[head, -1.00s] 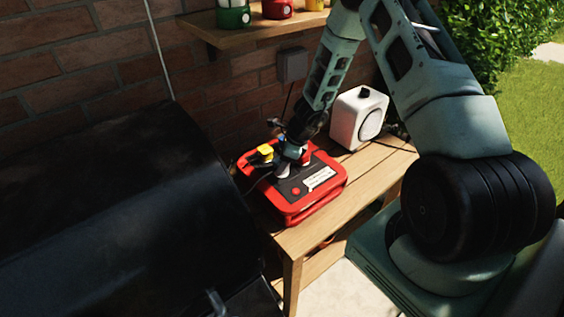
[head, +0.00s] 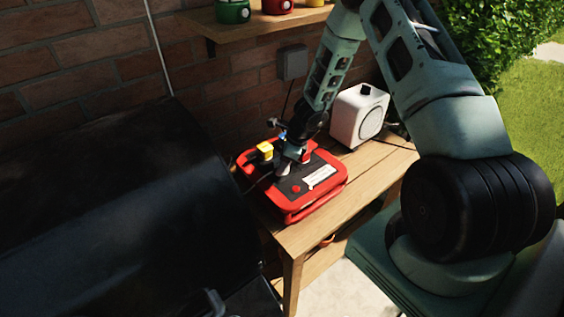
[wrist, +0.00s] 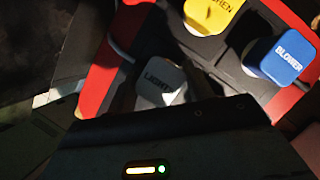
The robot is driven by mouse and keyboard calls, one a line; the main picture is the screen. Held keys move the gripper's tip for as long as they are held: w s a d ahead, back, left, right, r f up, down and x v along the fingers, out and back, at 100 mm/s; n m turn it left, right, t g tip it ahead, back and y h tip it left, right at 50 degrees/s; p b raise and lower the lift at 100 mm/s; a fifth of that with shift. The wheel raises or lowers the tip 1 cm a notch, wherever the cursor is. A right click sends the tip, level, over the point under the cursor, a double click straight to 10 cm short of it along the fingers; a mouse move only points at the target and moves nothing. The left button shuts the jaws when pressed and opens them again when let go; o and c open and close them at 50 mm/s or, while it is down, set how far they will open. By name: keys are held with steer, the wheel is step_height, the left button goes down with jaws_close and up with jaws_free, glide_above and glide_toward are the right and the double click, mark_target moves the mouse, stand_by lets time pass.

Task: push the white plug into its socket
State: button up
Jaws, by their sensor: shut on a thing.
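The white plug (wrist: 163,86), with dark lettering that looks like "LIGHT", shows in the wrist view at the black top of the red power box. In the head view the white plug (head: 283,169) is small, just below my gripper (head: 287,161). My gripper is shut on the plug, its fingers dark and hard to make out in the wrist view. The red power box (head: 313,199) stands on the wooden table. The socket under the plug is hidden, so I cannot tell how deep the plug sits.
A yellow plug (wrist: 213,14) and a blue plug (wrist: 280,58) sit close by in the same box. A white speaker-like box (head: 358,117) stands behind it on the table (head: 376,173). A black grill-like body (head: 110,200) is at the left, a brick wall behind.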

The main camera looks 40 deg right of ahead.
steer(key=o, duration=1)
steer(key=v, duration=1.7)
steer(key=shift+r+p, duration=0.15)
steer(key=shift+p, duration=0.2)
steer(key=shift+s+d, duration=0.15)
steer(key=s+a+r+n+h, duration=0.2)
steer(key=s+a+r+n, duration=0.4)
steer(key=n, duration=0.8)
steer(key=s+a+r+n+h, duration=0.1)
steer(key=s+a+r+n, duration=0.5)
steer(key=n, duration=0.7)
steer(key=s+a+f+n+g, duration=0.1)
steer(key=s+a+n, duration=0.2)
steer(key=a, duration=0.8)
steer(key=shift+s+a+g+y+b, duration=0.3)
steer(key=shift+s+b, duration=0.05)
steer(key=shift+s, duration=0.8)
steer(key=s+a+n, duration=0.1)
steer(key=s+a, duration=0.1)
steer(key=s, duration=0.1)
steer(key=s+a+n+g, duration=0.1)
steer(key=s+a+n, duration=0.1)
steer(key=a, duration=0.1)
steer(key=s+a+n, duration=0.1)
steer(key=s+a, duration=0.1)
steer(key=s, duration=0.1)
steer(key=shift+s+a+r, duration=0.15)
steer(key=shift+s+a, duration=0.2)
steer(key=shift+s, duration=0.05)
steer(key=shift+c, duration=0.4)
